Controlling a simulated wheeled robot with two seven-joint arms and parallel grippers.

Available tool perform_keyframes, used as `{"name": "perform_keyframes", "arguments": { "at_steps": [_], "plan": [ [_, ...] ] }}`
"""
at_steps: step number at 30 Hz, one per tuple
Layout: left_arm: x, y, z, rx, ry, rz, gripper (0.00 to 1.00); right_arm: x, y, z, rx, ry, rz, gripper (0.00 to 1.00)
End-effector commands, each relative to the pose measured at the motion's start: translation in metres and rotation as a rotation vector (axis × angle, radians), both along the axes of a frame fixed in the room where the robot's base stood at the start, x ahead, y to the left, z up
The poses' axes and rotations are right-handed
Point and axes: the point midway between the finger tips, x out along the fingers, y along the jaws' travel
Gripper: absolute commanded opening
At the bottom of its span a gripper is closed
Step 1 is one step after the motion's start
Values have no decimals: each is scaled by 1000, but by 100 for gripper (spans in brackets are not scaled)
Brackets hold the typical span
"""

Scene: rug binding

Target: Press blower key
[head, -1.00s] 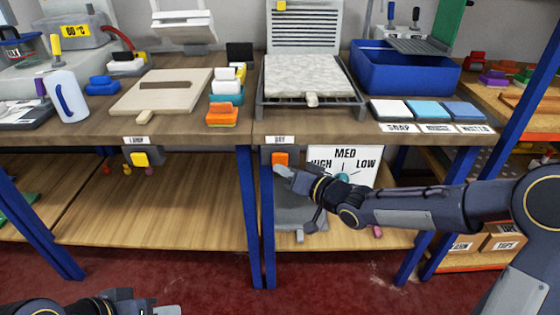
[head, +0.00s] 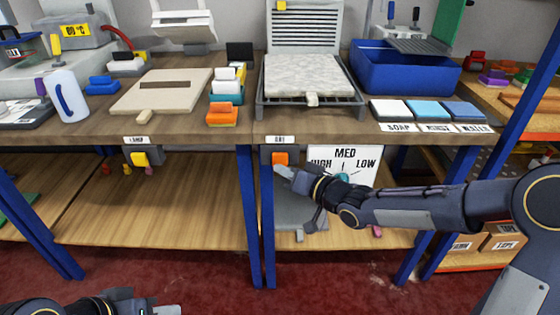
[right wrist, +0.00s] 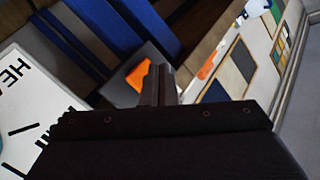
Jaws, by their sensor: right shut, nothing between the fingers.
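The blower key is most likely the orange key (head: 280,159) on a grey box under the front edge of the right table, below a small white label. It also shows in the right wrist view (right wrist: 139,76), just beside the fingertips. My right gripper (head: 280,171) is shut and empty, its tips at the key's lower edge; I cannot tell whether they touch it. The white dial card (head: 343,160) reading HIGH, MED, LOW stands right of the key, partly hidden by my right arm. My left gripper (head: 150,306) is low at the bottom left edge, its fingers partly cut off.
A yellow key (head: 139,159) hangs under the left table. Above the right key are a rack with a pale fluffy piece (head: 305,76) and a blue tub (head: 405,70). A blue table leg (head: 250,215) stands just left of the right gripper.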

Motion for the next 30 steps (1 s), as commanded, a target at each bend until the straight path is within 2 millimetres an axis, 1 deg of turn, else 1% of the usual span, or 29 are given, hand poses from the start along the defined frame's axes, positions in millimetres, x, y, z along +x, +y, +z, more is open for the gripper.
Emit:
{"name": "perform_keyframes", "arguments": {
  "at_steps": [16,24,30],
  "plan": [
    [0,0,0,0,0,0,36,0,0,0,0,0,0,0],
    [0,0,6,0,0,0,36,8,0,1,1,1,0,0],
    [0,0,6,0,0,0,36,9,0,0,0,0,0,0]
  ]
}}
